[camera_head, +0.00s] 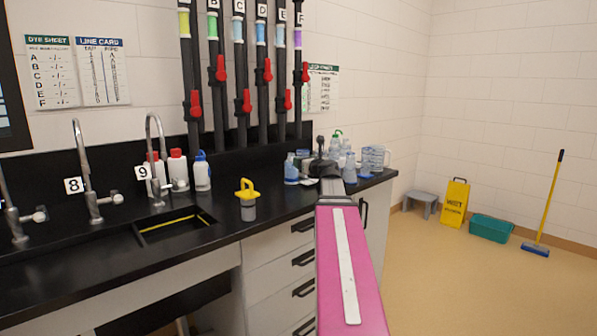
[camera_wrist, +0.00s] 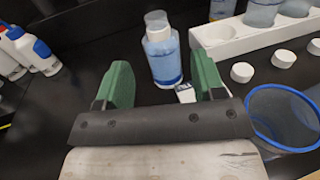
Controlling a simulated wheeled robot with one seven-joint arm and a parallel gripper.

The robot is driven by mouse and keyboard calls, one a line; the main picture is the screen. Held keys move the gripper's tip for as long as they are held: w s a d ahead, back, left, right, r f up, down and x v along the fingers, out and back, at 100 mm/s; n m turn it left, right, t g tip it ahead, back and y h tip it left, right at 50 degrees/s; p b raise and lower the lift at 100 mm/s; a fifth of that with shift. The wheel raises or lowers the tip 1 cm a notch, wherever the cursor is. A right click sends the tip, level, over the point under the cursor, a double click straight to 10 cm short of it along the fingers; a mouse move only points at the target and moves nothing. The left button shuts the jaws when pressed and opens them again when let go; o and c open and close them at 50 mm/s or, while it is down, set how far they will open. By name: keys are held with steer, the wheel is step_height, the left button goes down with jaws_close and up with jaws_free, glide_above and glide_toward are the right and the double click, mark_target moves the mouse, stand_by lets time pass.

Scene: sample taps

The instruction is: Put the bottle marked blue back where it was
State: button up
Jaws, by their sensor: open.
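A clear bottle with a white cap and blue contents (camera_wrist: 162,50) stands upright on the black counter in the wrist view. It is just beyond and between the green fingertips of my gripper (camera_wrist: 160,78), which is open and empty. A small white tag (camera_wrist: 185,93) lies at the bottle's foot; its writing cannot be read. In the head view a bluish bottle (camera_head: 291,170) stands left of my gripper (camera_head: 322,162), probably the same one. Other bottles stand in a white rack (camera_wrist: 232,37) at the upper right. I cannot read which bottle is marked blue.
Several white caps (camera_wrist: 283,59) and a blue-rimmed mesh cup (camera_wrist: 285,117) lie close on the right. White wash bottles (camera_head: 202,172) stand left, by the sink (camera_head: 172,226). A yellow-topped container (camera_head: 247,200) stands near the counter's front edge.

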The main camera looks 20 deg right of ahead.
mark_target(293, 155)
steer(key=shift+w+a+r, duration=0.1)
steer(key=shift+w+a, duration=0.15)
steer(key=shift+w, duration=1.6)
steer(key=shift+w+a+r, duration=0.1)
steer(key=shift+w+a, duration=0.15)
steer(key=shift+w, duration=1.6)
steer(key=shift+w+a+r, duration=0.1)
steer(key=shift+w+a, duration=0.15)
steer(key=shift+w, duration=1.6)
jaws_close()
